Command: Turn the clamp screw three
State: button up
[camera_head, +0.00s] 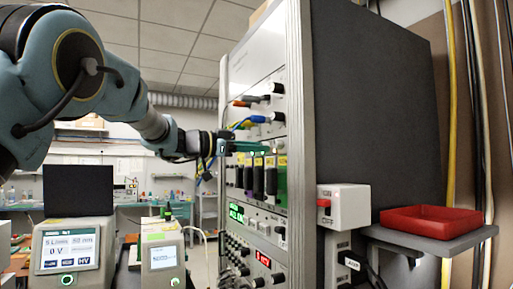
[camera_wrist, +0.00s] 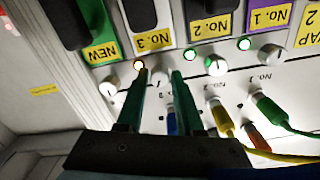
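In the wrist view, a row of light knobs runs along the panel under yellow labels that appear upside down. The clamp screw three (camera_wrist: 158,78) is the knob by the "No. 3" label (camera_wrist: 152,42). My gripper (camera_wrist: 157,73) has its two green fingers apart, one on each side of this knob. I cannot tell whether they touch it. In the head view my gripper (camera_head: 262,147) reaches the front panel of the rack, just above the row of dark modules. The knob is not distinguishable there.
Neighbouring knobs, one by "No. 2" (camera_wrist: 215,65) and one by "No. 1" (camera_wrist: 272,55), sit close by. Yellow (camera_wrist: 222,118) and green (camera_wrist: 270,110) cable plugs stick out near the right finger. A red tray (camera_head: 432,221) stands on a shelf right of the rack.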

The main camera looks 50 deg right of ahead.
grip_shut()
